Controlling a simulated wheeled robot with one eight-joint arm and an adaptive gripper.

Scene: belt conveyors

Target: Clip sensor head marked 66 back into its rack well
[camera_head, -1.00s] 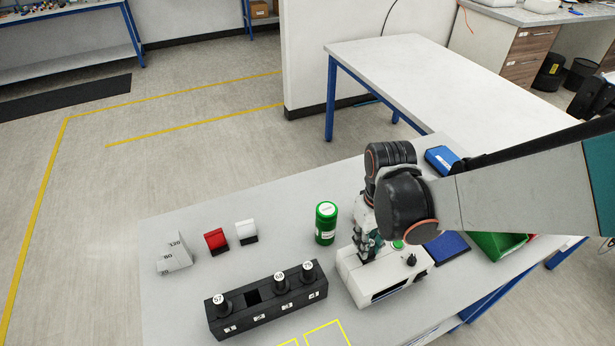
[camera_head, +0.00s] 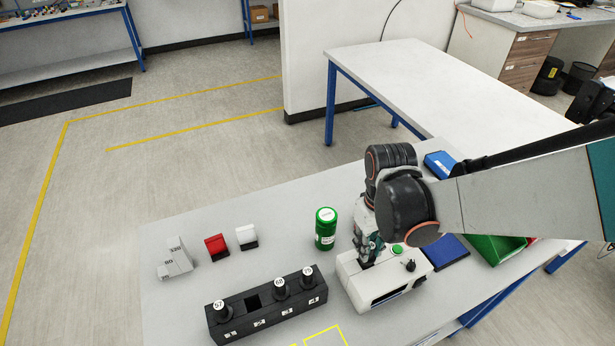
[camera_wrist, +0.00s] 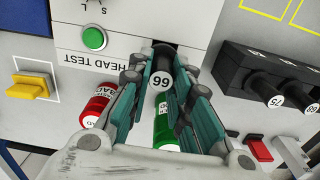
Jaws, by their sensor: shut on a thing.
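My gripper (camera_wrist: 160,90) is shut on the sensor head marked 66 (camera_wrist: 161,79), a dark cylinder with a white round label, seen end-on in the wrist view. In the head view my gripper (camera_head: 368,248) is over the white head test box (camera_head: 362,290), which has a green button. I cannot tell whether the head's far end still sits in the box. The black rack (camera_head: 268,322) stands left of the box. It holds heads marked 57 (camera_head: 219,305), 68 (camera_head: 280,285) and 75 (camera_head: 307,273). The second well from the left (camera_head: 253,302) is empty.
A green canister (camera_head: 325,228) stands just left of my gripper. Red (camera_head: 216,246) and white (camera_head: 246,236) blocks and a grey stepped block (camera_head: 176,260) stand behind the rack. A blue pad (camera_head: 446,250) and green bin (camera_head: 490,247) lie right. Open tabletop lies between canister and rack.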

